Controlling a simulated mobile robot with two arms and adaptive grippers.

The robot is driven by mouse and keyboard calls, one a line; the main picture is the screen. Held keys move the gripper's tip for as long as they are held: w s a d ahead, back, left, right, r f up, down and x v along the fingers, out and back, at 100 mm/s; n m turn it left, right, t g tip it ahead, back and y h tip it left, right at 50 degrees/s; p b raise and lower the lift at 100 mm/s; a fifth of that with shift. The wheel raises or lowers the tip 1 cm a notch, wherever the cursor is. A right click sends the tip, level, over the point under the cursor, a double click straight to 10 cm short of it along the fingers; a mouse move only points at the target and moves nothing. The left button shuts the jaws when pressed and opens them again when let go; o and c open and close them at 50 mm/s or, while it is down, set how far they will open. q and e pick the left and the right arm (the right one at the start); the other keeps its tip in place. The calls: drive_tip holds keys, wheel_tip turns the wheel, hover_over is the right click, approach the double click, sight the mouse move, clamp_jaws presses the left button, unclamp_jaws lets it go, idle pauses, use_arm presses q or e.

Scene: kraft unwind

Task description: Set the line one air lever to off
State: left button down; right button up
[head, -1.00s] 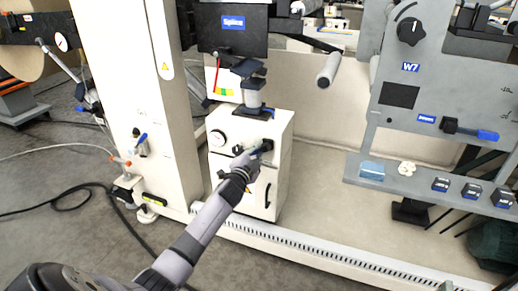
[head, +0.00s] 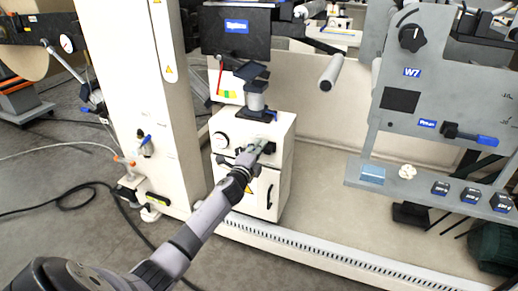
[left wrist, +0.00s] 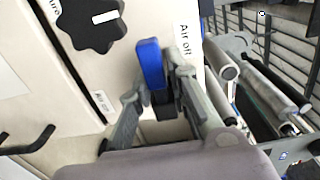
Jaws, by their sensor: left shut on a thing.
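The air lever (left wrist: 151,63) has a blue handle and shows in the left wrist view between the two fingers of my left gripper (left wrist: 160,85). The fingers are shut on it, and its blue end sticks out past them. An "Air off" label (left wrist: 186,42) is right of the handle; a second label, apparently "Air on" (left wrist: 100,104), is lower left. In the head view my left gripper (head: 262,149) is at the upper front of a cream cabinet (head: 232,173) and hides the lever there. My right gripper is in neither view.
A black knob (left wrist: 90,22) sits close left of the lever. A cream column (head: 170,110) stands left; a grey panel (head: 440,85) stands right.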

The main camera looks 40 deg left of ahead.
use_arm(q)
drive_tip(key=shift+d+f, duration=0.15)
drive_tip(key=shift+f, duration=0.3)
drive_tip(key=c, duration=1.7)
unclamp_jaws()
drive_tip(key=shift+o, duration=0.7)
drive_tip(key=shift+r, duration=0.2)
drive_tip(key=shift+r, duration=0.1)
drive_tip(key=v, duration=1.2)
